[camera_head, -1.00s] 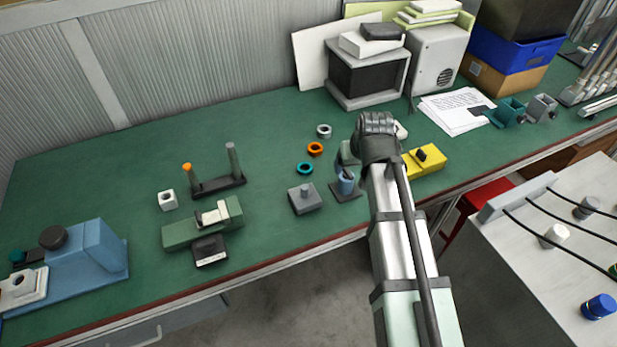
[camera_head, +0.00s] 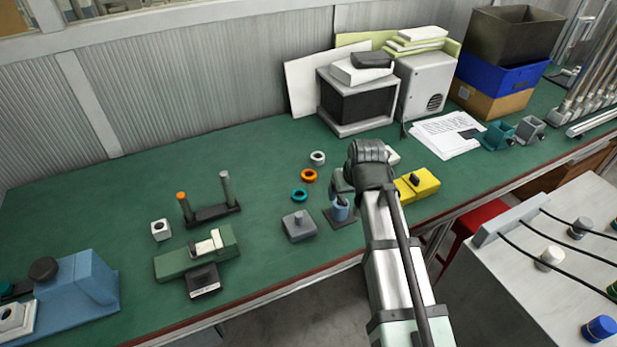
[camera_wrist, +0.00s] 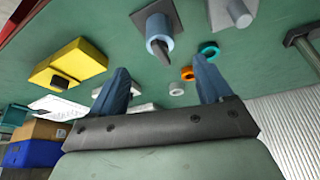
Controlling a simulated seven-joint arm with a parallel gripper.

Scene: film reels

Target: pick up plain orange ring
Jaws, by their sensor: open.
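The plain orange ring (camera_head: 309,181) lies flat on the green bench, between a teal ring (camera_head: 299,200) in front and a light grey ring (camera_head: 317,163) behind. My gripper is mostly hidden behind my arm in the head view, a little right of the rings. In the wrist view my gripper (camera_wrist: 161,64) is open, with nothing between its two blue-grey fingers. There the orange ring (camera_wrist: 184,75) shows beyond and just inside the right finger, which partly covers it. The teal ring (camera_wrist: 210,47) is beside that finger.
A yellow block (camera_head: 420,184) is to the right. A two-post stand (camera_head: 212,213) is left.

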